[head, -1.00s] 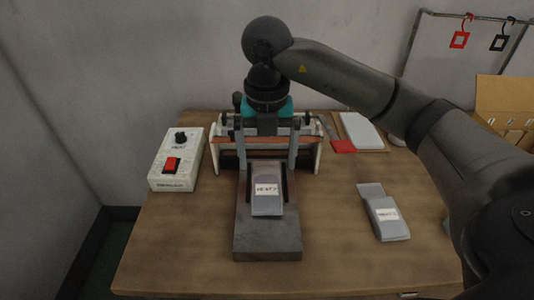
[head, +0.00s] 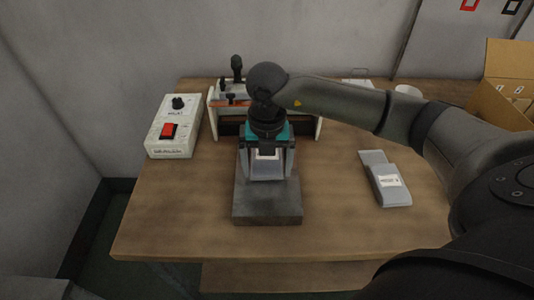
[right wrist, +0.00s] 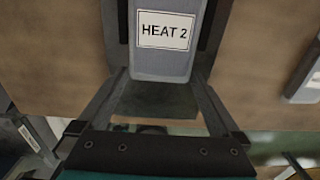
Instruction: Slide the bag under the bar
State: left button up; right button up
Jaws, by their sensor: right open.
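A grey bag (head: 267,170) with a white label lies on the dark block (head: 267,207) in front of the sealer. In the right wrist view the bag (right wrist: 160,63) reads "HEAT 2". My right gripper (head: 267,177) is over the bag, pointing down and open, with one finger on each side of it. I cannot tell whether the fingers touch it. The sealer's bar, with an orange strip (head: 232,102), is behind the bag, partly hidden by my right wrist. My left gripper is not in view.
A second grey labelled bag (head: 385,180) lies on the table to the right. A white control box (head: 172,133) with a red switch stands at the left. A cardboard box (head: 505,88) is at the back right. The front of the wooden table (head: 190,230) is clear.

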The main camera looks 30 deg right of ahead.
jog(key=shift+f, duration=0.6)
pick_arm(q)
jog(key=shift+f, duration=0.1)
